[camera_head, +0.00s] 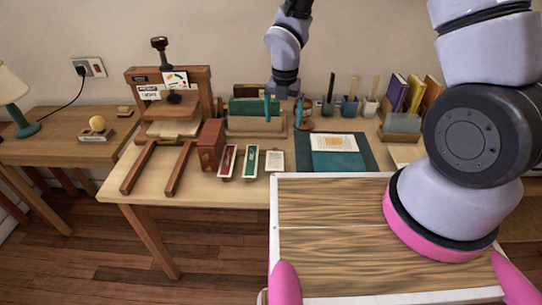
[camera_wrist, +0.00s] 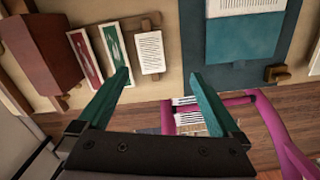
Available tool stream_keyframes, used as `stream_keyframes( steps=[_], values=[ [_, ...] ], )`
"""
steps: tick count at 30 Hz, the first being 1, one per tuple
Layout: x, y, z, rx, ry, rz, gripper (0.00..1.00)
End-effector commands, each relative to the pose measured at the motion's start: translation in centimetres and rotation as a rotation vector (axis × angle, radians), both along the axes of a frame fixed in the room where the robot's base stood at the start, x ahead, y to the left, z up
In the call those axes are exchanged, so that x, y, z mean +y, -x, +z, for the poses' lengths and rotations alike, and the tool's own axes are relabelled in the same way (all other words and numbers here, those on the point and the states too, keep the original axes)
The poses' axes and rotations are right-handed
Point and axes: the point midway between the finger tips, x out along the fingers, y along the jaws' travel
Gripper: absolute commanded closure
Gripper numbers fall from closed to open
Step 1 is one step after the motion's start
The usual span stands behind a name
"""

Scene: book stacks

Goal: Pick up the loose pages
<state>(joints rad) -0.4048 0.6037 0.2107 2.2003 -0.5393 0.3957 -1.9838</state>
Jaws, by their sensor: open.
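A pale printed sheet (camera_head: 334,143) with an orange patch lies flat on a teal mat (camera_head: 345,161) on the workbench. Its near part shows at the top of the wrist view (camera_wrist: 245,6). A small white printed card (camera_head: 275,161) lies left of the mat; it also shows in the wrist view (camera_wrist: 150,52). I cannot tell which of these are the loose pages. My gripper (camera_head: 283,110) is open above the bench, left of the mat, its teal fingers apart. In the wrist view my gripper (camera_wrist: 158,78) has nothing between its fingertips.
A wooden press (camera_head: 170,100) stands farther left. Pen cups (camera_head: 349,106) and books (camera_head: 413,93) line the back. The wrist view shows the bench's front edge.

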Motion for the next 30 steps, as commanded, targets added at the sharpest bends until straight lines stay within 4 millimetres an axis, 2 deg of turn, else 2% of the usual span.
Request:
stream_keyframes(
  steps=[1, 3, 7, 15, 22, 30],
  values=[
    [0.6, 0.7, -1.5, 0.020, 0.004, 0.075, 0.00],
    [1.3, 1.2, -2.8, 0.034, 0.005, 0.160, 0.00],
    [1.8, 1.7, -4.3, 0.045, 0.005, 0.229, 0.00],
    [1.7, 1.7, -8.4, 0.047, 0.006, 0.232, 0.00],
    [1.8, 1.5, -10.1, 0.044, 0.005, 0.230, 0.00],
    [2.0, 1.4, -14.0, 0.044, 0.005, 0.229, 0.00]
  ],
)
